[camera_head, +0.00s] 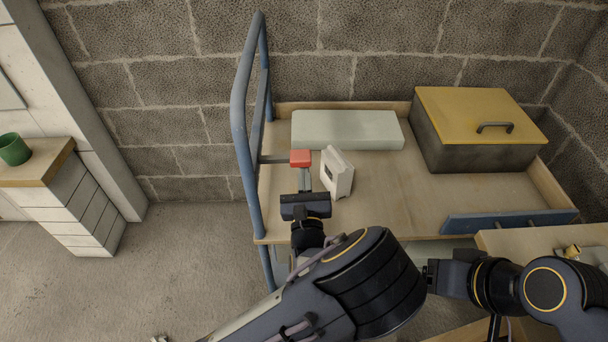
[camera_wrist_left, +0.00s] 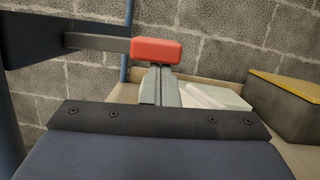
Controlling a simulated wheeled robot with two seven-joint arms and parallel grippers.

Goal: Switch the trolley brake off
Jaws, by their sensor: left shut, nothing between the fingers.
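The trolley (camera_head: 390,199) has a wooden deck and a blue tubular handle frame (camera_head: 246,130) at its left end. A grey lever with a red block end (camera_head: 301,158) reaches right from the frame; I take it for the brake. It also shows in the left wrist view, with its red end (camera_wrist_left: 157,50) just beyond the fingers. My left gripper (camera_head: 305,182) is shut and empty. Its fingertips (camera_wrist_left: 160,72) are at the near side of the red end; whether they touch it I cannot tell. My right gripper (camera_head: 430,276) is at the lower right, its fingers hard to make out.
A white device (camera_head: 337,173) stands on the deck just right of my left gripper. A pale flat box (camera_head: 346,130) and a dark box with a yellow lid (camera_head: 480,120) are farther back. A green cup (camera_head: 14,149) stands on a left ledge. The middle deck is clear.

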